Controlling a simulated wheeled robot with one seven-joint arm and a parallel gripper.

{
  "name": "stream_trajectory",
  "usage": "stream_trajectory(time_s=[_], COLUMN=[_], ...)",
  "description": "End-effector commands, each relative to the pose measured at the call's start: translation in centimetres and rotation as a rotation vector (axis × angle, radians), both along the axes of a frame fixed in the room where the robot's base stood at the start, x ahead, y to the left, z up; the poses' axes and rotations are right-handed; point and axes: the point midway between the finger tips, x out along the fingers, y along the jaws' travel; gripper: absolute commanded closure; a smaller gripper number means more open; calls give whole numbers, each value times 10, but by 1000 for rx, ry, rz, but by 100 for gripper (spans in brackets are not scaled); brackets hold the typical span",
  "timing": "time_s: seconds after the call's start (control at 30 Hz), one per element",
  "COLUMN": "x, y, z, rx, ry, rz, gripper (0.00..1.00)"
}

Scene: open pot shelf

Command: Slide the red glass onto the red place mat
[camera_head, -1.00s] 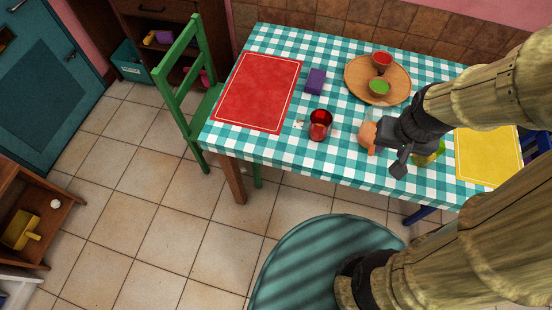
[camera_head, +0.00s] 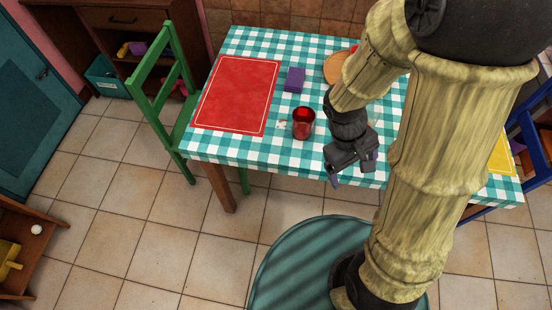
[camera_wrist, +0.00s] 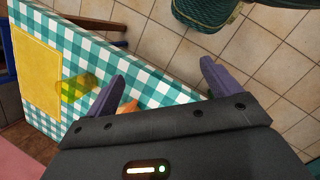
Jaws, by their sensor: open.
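The red glass (camera_head: 303,123) stands upright on the checked tablecloth, near the table's front edge. The red place mat (camera_head: 236,95) lies flat to its left, with a bare strip of cloth between them. My gripper (camera_head: 352,172) is right of the glass and apart from it, over the front edge of the table. In the wrist view my gripper (camera_wrist: 160,82) shows two spread purple fingers with nothing held between them. The red glass and red mat are not in the wrist view.
A purple block (camera_head: 294,80) lies behind the glass. A round wooden board (camera_head: 336,66) is partly hidden by my arm. The wrist view shows a yellow mat (camera_wrist: 36,75), a yellow-green glass (camera_wrist: 75,88) and an orange thing (camera_wrist: 127,107) partly hidden by a finger. A green chair (camera_head: 160,75) stands left.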

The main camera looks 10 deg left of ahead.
Motion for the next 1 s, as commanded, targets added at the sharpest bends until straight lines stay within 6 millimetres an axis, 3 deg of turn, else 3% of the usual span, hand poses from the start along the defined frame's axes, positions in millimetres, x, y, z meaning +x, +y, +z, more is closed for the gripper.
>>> stream_trajectory(time_s=[0.03, 0.1, 0.37, 0.47, 0.6, 0.8, 0.9, 1.0], x=[-2, -2, 29, 48, 70, 78, 76, 76], y=[3, 3, 23, 46, 96, 172, 190, 194], z=[-20, -33, -71, -82, -101, -121, -124, -124], rx=[-74, -183, -642, -837, -1113, -1409, -1468, -1483], ry=[60, 127, 258, 257, 198, 52, 10, 1], rz=[112, 253, 780, 984, 1263, 1555, 1612, 1625], gripper=[11, 11, 11, 11, 11, 11, 11, 11])
